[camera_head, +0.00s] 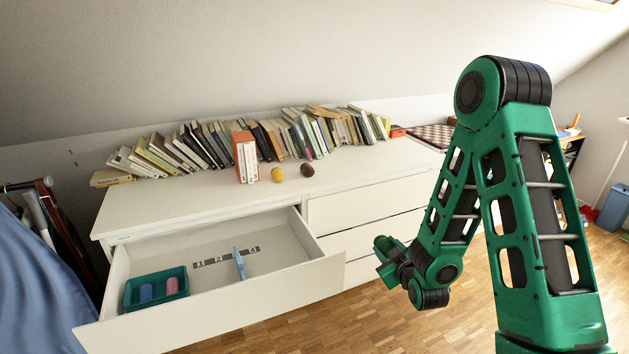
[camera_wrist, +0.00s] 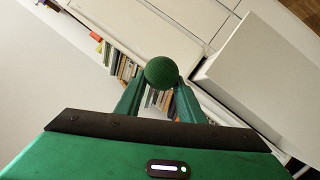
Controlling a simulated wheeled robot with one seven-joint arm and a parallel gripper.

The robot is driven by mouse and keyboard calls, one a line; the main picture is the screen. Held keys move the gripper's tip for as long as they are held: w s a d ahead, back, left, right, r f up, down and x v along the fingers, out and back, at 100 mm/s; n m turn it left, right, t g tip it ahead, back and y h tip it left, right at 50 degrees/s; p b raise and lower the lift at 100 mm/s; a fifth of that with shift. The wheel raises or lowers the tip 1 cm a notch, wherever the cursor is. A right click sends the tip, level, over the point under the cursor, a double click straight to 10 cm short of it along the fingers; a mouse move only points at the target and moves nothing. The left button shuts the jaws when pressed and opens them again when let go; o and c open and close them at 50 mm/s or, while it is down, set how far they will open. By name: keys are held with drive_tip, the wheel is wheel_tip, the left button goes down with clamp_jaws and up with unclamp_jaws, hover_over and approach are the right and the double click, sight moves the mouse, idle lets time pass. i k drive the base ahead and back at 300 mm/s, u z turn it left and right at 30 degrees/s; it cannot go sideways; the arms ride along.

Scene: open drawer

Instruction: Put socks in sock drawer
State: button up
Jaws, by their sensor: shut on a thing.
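The open white drawer (camera_head: 262,308) is at the lower left of the dresser in the head view. My gripper (camera_wrist: 160,92) is shut on a round, textured green ball (camera_wrist: 161,71), possibly a rolled sock, held between its fingertips. In the head view my gripper (camera_head: 385,252) is right of the open drawer, in front of the shut drawers; the ball cannot be made out clearly there. A yellow ball (camera_head: 277,174) and a dark red ball (camera_head: 307,170) rest on the dresser top.
A green tray (camera_head: 130,305) with a blue and a pink item sits in the drawer's left part. A dark marked strip (camera_head: 212,261) and a thin blue object (camera_head: 239,264) lie right of it. Books (camera_head: 190,146) line the dresser's back. The drawer's right part is mostly bare.

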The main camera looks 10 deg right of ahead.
sight(215, 284)
drive_tip(key=z, duration=0.1)
drive_tip(key=i, duration=1)
drive_tip(key=u, duration=0.05)
